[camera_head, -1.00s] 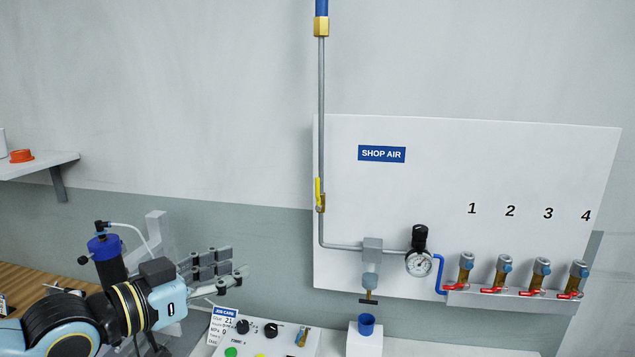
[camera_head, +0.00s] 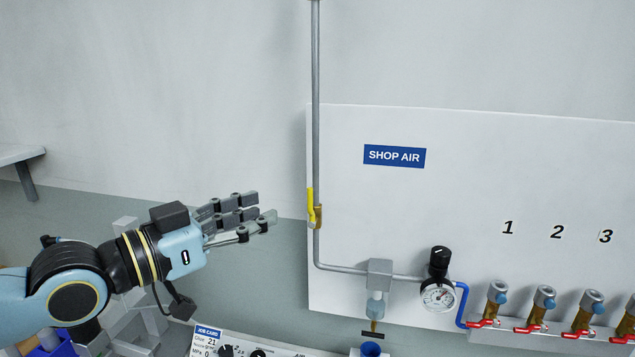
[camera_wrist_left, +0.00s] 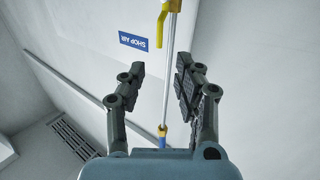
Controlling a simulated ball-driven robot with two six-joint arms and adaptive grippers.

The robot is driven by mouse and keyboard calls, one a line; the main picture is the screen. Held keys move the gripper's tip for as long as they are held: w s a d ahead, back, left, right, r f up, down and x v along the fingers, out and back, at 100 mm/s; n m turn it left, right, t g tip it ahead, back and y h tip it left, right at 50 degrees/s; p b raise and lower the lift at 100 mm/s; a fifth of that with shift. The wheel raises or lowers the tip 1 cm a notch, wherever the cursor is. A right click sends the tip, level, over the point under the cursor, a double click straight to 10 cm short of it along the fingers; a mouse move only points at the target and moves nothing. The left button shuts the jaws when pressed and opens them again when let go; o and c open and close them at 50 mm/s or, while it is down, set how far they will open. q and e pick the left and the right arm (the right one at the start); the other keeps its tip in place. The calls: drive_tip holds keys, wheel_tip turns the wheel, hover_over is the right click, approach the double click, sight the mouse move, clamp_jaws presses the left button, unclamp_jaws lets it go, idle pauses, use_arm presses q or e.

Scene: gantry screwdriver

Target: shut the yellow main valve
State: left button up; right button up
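The yellow main valve has a yellow lever (camera_head: 310,206) on a brass body (camera_head: 318,216), on the grey vertical pipe at the panel's left edge. The lever lies upright, in line with the pipe. In the left wrist view the lever (camera_wrist_left: 161,30) also runs along the pipe, beyond the fingertips. My left gripper (camera_head: 268,208) is left of the valve at about its height, fingers pointing right toward it and not touching it. In the left wrist view the gripper (camera_wrist_left: 160,72) has its fingers spread with nothing between them. My right gripper is out of view.
The white panel carries a SHOP AIR sign (camera_head: 394,156), a pressure gauge (camera_head: 438,295) and several red-handled valves (camera_head: 484,323) at lower right. A filter (camera_head: 376,305) hangs below the pipe. The wall above is clear.

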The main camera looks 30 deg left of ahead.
sight(308, 194)
use_arm(q)
drive_tip(key=b+x, duration=0.4)
drive_tip(key=x, duration=0.1)
drive_tip(key=shift+d, duration=0.1)
drive_tip(key=x, duration=0.5)
drive_tip(key=shift+w+d+r, duration=0.15)
drive_tip(key=shift+w, duration=0.15)
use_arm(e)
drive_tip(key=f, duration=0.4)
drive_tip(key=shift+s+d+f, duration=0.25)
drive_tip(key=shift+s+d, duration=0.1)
use_arm(q)
drive_tip(key=c, duration=0.6)
clamp_jaws()
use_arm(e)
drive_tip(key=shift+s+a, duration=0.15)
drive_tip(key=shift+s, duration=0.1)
